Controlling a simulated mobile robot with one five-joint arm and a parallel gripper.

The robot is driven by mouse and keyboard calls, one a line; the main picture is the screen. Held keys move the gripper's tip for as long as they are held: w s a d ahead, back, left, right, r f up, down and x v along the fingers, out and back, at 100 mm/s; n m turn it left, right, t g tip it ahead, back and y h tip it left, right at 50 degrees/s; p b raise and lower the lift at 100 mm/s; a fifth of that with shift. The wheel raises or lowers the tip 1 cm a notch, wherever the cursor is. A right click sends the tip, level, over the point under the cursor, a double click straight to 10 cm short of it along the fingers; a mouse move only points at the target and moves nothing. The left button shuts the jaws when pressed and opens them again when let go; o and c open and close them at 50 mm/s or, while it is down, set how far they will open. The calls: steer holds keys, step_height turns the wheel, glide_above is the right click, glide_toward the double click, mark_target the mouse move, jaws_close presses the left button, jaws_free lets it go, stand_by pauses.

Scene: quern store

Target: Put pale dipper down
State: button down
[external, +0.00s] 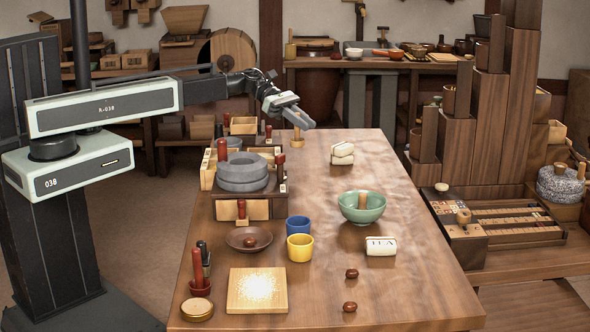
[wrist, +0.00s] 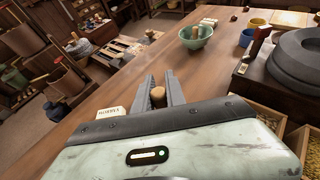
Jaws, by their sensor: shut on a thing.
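My gripper (external: 300,120) is shut on the pale dipper (external: 298,143), a small light-wood piece with a thin stem and a wider lower end. It hangs roughly upright by the far left edge of the long wooden table (external: 400,285). I cannot tell whether its bottom touches the tabletop. In the wrist view my gripper (wrist: 164,84) has the dipper's rounded end (wrist: 158,97) showing between its two grey fingers; the rest is hidden.
A grey quern (external: 242,172) on a wooden stand with trays is left of the gripper. White packets (external: 342,154) lie to the right. A green bowl (external: 350,213) with a wooden handle, a blue cup (external: 298,226) and a yellow cup (external: 300,248) stand nearer. The tabletop between is clear.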

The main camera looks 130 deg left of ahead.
step_height(320, 180, down, 8)
steer(key=b, duration=0.6)
steer(key=shift+f+b, duration=0.1)
steer(key=shift+b, duration=0.25)
steer(key=shift+r, duration=0.2)
steer(key=shift+f, duration=0.15)
steer(key=c, duration=1.4)
jaws_free()
steer(key=shift+o, duration=0.2)
steer(key=shift+r, duration=0.2)
steer(key=p+v, duration=0.5)
steer(key=v, duration=0.7)
